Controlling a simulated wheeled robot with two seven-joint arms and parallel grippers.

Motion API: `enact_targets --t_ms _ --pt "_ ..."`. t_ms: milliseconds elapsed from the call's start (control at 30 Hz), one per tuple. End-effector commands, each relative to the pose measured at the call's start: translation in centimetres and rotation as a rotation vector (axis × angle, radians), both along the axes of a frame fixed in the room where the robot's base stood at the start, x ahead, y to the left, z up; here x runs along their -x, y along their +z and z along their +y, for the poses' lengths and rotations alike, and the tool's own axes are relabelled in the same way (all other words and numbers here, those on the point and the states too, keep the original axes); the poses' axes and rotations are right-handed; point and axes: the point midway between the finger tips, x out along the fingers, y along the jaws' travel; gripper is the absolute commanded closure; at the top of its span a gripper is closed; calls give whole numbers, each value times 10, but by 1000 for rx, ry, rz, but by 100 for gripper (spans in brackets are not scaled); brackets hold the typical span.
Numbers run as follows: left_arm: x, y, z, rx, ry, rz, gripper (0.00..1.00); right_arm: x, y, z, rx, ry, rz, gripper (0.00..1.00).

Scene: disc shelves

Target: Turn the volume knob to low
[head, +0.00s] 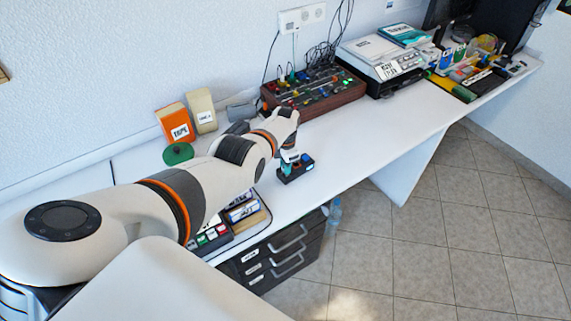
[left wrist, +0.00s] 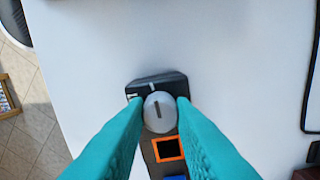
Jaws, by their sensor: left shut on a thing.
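The volume knob (left wrist: 159,113) is a round, pale grey knob with a dark pointer line, on a small dark box (left wrist: 168,83). In the left wrist view the line points nearly straight up, tilted slightly left. White marks show on the box at the top and at the left; their lettering is too small to read. My left gripper (left wrist: 160,103) has teal fingers on both sides of the knob and is shut on it. In the head view the box (head: 298,171) sits on the white desk under my left gripper (head: 290,160). My right gripper is out of view.
An orange-framed dark square (left wrist: 168,149) lies below the knob in the left wrist view. In the head view a brown mixer panel (head: 315,96) with cables stands behind the box, and a green round thing (head: 178,154) is to its left. The desk (head: 365,140) is clear to the right.

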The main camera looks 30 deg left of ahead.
Motion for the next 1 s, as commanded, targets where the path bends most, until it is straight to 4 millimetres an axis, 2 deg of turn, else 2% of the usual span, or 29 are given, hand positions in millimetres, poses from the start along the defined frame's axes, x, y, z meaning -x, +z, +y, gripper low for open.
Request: enact_targets --t_ms 267,733,767,800,900,1000 --pt "0 0 0 0 61 -1 100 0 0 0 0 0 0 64" --pt "0 1 0 0 67 -1 100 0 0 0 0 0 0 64" --pt "0 1 0 0 67 -1 76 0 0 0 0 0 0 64" --pt "0 0 0 0 67 -1 69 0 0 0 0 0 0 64" --pt "0 0 0 0 67 -1 55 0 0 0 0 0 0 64" --pt "0 0 0 0 67 -1 55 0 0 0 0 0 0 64"
